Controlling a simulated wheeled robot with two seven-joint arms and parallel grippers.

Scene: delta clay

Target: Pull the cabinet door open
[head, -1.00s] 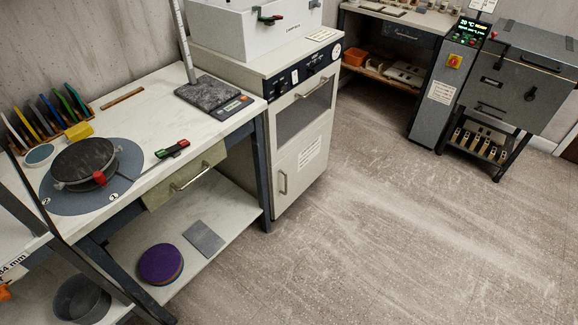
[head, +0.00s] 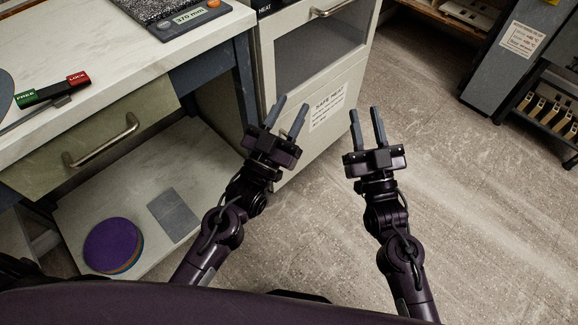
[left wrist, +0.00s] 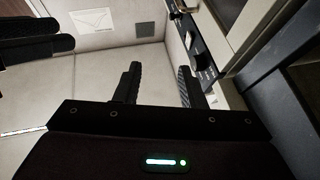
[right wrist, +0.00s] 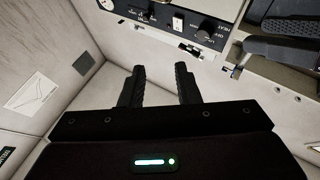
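The pale cabinet stands at upper centre in the head view. Its lower door (head: 318,142) bears a printed label (head: 328,107) and looks shut. Above it is a darker window door (head: 310,50) with a horizontal bar handle (head: 333,8). The lower door's handle does not show now; my left gripper covers that side. My left gripper (head: 293,106) is open and empty, in front of the lower door's left part; I cannot tell whether it touches. My right gripper (head: 365,112) is open and empty, right of the cabinet door, over the floor. Both wrist views show spread fingers with nothing between.
A workbench with a drawer (head: 90,145) and bar handle is at left. Its lower shelf holds a purple disc (head: 112,243) and a grey plate (head: 174,214). A grey machine (head: 520,50) stands at far right. The floor (head: 480,220) at right is clear.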

